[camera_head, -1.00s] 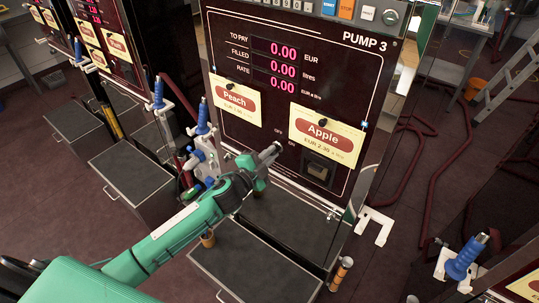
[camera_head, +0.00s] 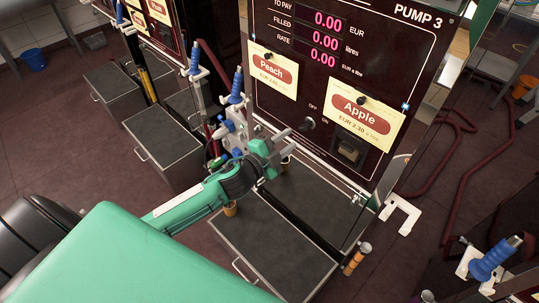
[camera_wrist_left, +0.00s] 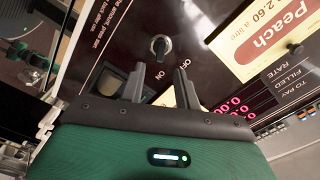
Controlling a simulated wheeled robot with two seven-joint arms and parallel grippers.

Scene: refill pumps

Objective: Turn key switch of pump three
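The PUMP 3 panel (camera_head: 278,112) is dark, with lit displays showing zeros. Its small round key switch (camera_head: 307,123) sits low on the panel beside the OFF and ON labels, left of the Apple card. My left gripper (camera_head: 287,146) is below and left of the switch in the head view, apart from it. In the left wrist view the panel appears turned, and the switch (camera_wrist_left: 160,46) shows as a dark knob in a light ring beyond the fingertips. The two fingers (camera_wrist_left: 160,82) are spread and empty. The knob's exact setting is hard to tell. My right gripper is not in view.
Blue-handled nozzles (camera_head: 237,86) hang on white holders left of the panel. A dark box (camera_head: 262,245) stands below my left gripper. A Peach card (camera_head: 273,71) and an Apple card (camera_head: 365,112) are on the panel. A white bracket (camera_head: 402,213) sticks out at right.

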